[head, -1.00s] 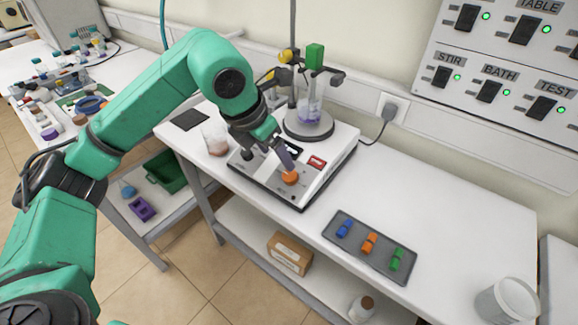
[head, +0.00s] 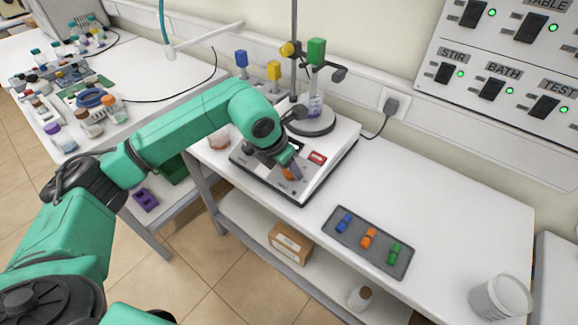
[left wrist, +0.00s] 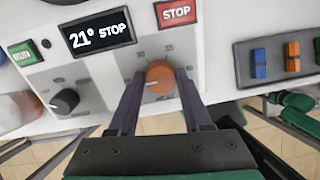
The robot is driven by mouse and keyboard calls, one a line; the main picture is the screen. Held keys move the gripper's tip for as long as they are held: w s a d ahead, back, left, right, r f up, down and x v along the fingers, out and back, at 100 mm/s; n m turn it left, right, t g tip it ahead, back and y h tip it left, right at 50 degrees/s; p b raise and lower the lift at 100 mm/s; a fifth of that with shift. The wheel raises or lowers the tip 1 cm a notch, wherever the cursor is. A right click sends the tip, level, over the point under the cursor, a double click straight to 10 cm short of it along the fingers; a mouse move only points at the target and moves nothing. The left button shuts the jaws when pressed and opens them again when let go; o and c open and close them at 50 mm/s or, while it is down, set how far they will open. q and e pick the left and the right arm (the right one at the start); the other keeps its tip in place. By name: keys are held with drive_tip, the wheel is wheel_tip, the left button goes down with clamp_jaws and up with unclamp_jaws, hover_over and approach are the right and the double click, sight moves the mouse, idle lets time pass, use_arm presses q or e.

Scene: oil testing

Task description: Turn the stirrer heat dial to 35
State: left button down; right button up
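The stirrer (head: 318,178) is a white hotplate unit near the back of the table. Its orange heat dial (left wrist: 159,77) is on the front panel, with 30 and 35 printed above it. The dial's pale mark points to the left. My left gripper (left wrist: 159,76) is open, with one dark finger on each side of the dial; small gaps seem to show. In the head view the left gripper (head: 292,172) partly hides the dial. The display (left wrist: 98,34) reads 21° STOP. My right gripper is not seen.
A dark knob (left wrist: 65,101) and a green RUN button (left wrist: 25,54) are left of the dial. A red STOP button (left wrist: 176,13) is above it. A beaker (head: 315,107) stands on the plate. A grey tray (head: 368,240) holds coloured pieces.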

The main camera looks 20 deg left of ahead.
use_arm(q)
drive_tip(key=shift+f+m+b, duration=0.15)
drive_tip(key=shift+m+b, duration=0.75)
drive_tip(key=shift+b, duration=0.1)
drive_tip(key=shift+m+b, duration=1.05)
drive_tip(key=shift+m, duration=0.15)
drive_tip(key=m+b, duration=0.3)
drive_tip(key=m, duration=0.2)
drive_tip(key=shift+d+m, duration=0.1)
drive_tip(key=shift+m, duration=0.2)
drive_tip(key=m+b, duration=0.1)
drive_tip(key=m, duration=0.2)
drive_tip(key=shift+m+g, duration=0.3)
drive_tip(key=m+b, duration=0.1)
drive_tip(key=m, duration=0.6)
drive_tip(key=shift+y+b, duration=0.3)
drive_tip(key=shift+b, duration=0.05)
drive_tip(key=shift+m, duration=1.6)
drive_tip(key=shift+s+r, duration=0.1)
drive_tip(key=shift+r, duration=0.1)
